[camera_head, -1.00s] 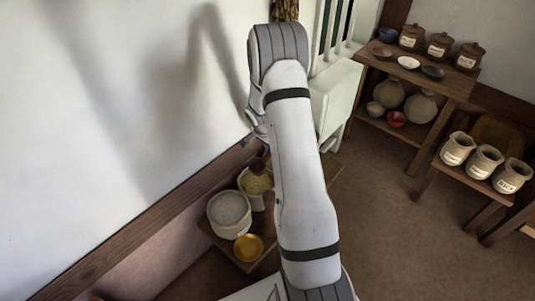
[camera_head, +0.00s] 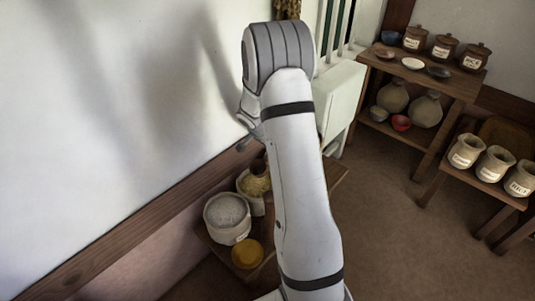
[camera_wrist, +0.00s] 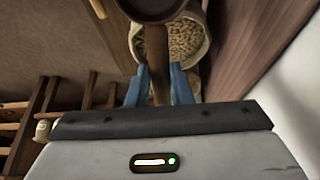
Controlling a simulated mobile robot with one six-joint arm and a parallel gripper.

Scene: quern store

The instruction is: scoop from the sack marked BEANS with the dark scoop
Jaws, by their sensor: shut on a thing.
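In the wrist view my gripper (camera_wrist: 158,82) has its blue fingers shut on the brown handle of the dark scoop (camera_wrist: 152,10). The scoop's bowl is cut off by the top edge, so its contents cannot be seen. Beyond the scoop is an open pale sack (camera_wrist: 185,40) filled with pale, bean-like pieces; no marking on it can be read. The scoop overlaps the sack in the picture; whether they touch I cannot tell. In the head view my arm hides most of the gripper area.
In the head view, a pale stone-like tub (camera_head: 227,215), a yellow bowl (camera_head: 247,254) and a container of yellowish grain (camera_head: 255,186) stand by the wall. A bench at right holds three labelled pale sacks (camera_head: 494,163). A shelf (camera_head: 445,85) with jars and dishes stands behind; floor between is clear.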

